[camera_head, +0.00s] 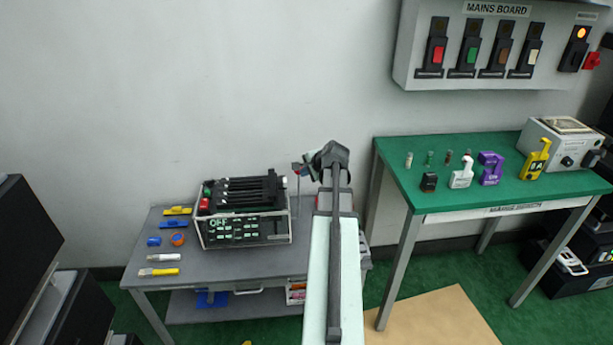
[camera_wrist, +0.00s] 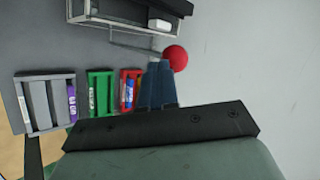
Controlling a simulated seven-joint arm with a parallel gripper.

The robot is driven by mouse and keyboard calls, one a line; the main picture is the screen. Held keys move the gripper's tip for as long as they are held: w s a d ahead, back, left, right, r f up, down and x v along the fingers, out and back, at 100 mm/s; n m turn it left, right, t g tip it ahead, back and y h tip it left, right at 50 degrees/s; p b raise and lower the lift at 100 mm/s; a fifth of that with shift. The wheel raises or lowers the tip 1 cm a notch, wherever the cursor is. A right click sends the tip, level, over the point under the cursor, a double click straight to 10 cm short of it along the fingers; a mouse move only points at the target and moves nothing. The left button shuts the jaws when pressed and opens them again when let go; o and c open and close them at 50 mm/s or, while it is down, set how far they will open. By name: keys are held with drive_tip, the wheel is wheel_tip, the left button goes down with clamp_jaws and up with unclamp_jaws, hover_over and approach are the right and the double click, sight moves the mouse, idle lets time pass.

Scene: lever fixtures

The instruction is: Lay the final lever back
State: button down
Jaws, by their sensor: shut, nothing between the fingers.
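The lever box (camera_head: 243,228) stands on the grey table, marked OFF on its front. Several dark bars run across its top, with white ends at the right and a red block at the left. In the wrist view, part of the box (camera_wrist: 125,22) shows at the top, and a thin bent rod (camera_wrist: 135,47) runs from it towards a red ball knob (camera_wrist: 175,58). My gripper (camera_wrist: 160,66) is shut and empty, its fingertips right beside the knob; I cannot tell whether they touch. In the head view, my gripper (camera_head: 306,164) is just right of the box, partly hidden by my arm.
Grey (camera_wrist: 45,103), green (camera_wrist: 100,95) and red (camera_wrist: 131,90) holders with markers lie near the gripper. Small coloured items lie left of the box. A green-topped table (camera_head: 470,190) with several small devices stands right, below the mains board (camera_head: 495,50).

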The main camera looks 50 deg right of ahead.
drive_tip(key=w+d+f+m+g+y, duration=0.1)
drive_tip(key=w+d+g+y, duration=0.3)
drive_tip(key=w+d, duration=0.9)
drive_tip(key=shift+w+d+f, duration=0.3)
drive_tip(key=shift+w+d, duration=0.1)
drive_tip(key=shift+d, duration=0.1)
